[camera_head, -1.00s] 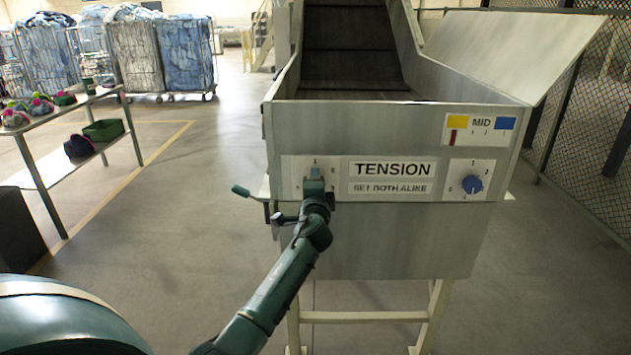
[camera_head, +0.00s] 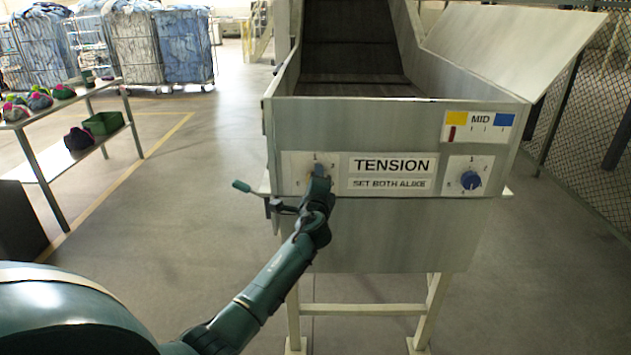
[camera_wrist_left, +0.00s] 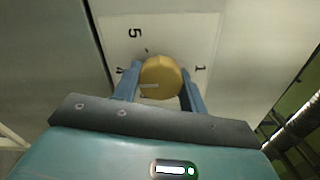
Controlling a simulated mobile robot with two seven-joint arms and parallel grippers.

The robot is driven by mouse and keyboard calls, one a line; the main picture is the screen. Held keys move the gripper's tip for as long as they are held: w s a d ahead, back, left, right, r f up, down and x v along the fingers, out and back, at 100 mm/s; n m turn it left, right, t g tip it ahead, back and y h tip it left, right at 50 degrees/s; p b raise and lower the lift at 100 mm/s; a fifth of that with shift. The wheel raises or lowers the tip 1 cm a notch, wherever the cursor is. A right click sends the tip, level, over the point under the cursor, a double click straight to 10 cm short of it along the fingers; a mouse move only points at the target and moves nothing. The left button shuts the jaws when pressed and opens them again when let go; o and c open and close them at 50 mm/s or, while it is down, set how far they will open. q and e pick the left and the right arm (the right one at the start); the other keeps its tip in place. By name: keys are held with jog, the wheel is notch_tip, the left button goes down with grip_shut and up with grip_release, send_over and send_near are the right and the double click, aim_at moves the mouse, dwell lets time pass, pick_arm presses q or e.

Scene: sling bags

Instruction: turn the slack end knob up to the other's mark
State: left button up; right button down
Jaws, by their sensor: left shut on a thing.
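A yellow knob (camera_wrist_left: 161,78) sits on a white numbered plate, seen in the left wrist view with a pale line on its face pointing to the picture's left. A 5 and a 1 are readable around it; another mark is partly covered. My left gripper (camera_wrist_left: 160,92) has its two blue-grey fingers shut on this knob, one on each side. In the head view my left gripper (camera_head: 318,172) covers most of the knob. The blue knob (camera_head: 470,180) stands free on the right plate; its pointer is too small to read surely. My right gripper is not in view.
A MID gauge (camera_head: 479,126) has yellow and blue patches, with a red marker under the yellow end. A TENSION sign (camera_head: 391,165) says to set both alike. A green-ended lever (camera_head: 242,186) sticks out left of the panel. A table (camera_head: 60,110) stands at left.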

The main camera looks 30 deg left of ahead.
pick_arm(q)
jog(key=o, duration=1)
jog(key=v, duration=1.3)
jog(key=shift+s+b, duration=0.1)
jog(key=shift+b, duration=0.2)
jog(key=s+d+f+n+g+h, duration=0.1)
jog(key=s+d+f+n+h, duration=0.1)
jog(key=s+d+f+h, duration=0.45)
jog(key=s+d+f+n+g+h, duration=0.15)
jog(key=s+d+f, duration=0.25)
jog(key=f, duration=0.6)
jog(key=s+d+f+n+h, duration=0.1)
jog(key=s+d+f+n, duration=0.1)
jog(key=s, duration=0.3)
jog(key=s+d+f+n+g+h, duration=0.1)
jog(key=s+d+f+n+h, duration=0.1)
jog(key=s+d+n, duration=0.1)
jog(key=s+d+f+n+g+h, duration=0.1)
jog(key=s+d+f+n, duration=0.1)
jog(key=s, duration=0.4)
jog(key=shift+s+d+f+n+h, duration=0.2)
jog(key=shift+d+n, duration=0.15)
jog(key=shift+d, duration=0.05)
jog(key=shift+s+d+f+n+h, duration=0.2)
jog(key=shift+d+n, duration=0.1)
jog(key=shift+d, duration=0.1)
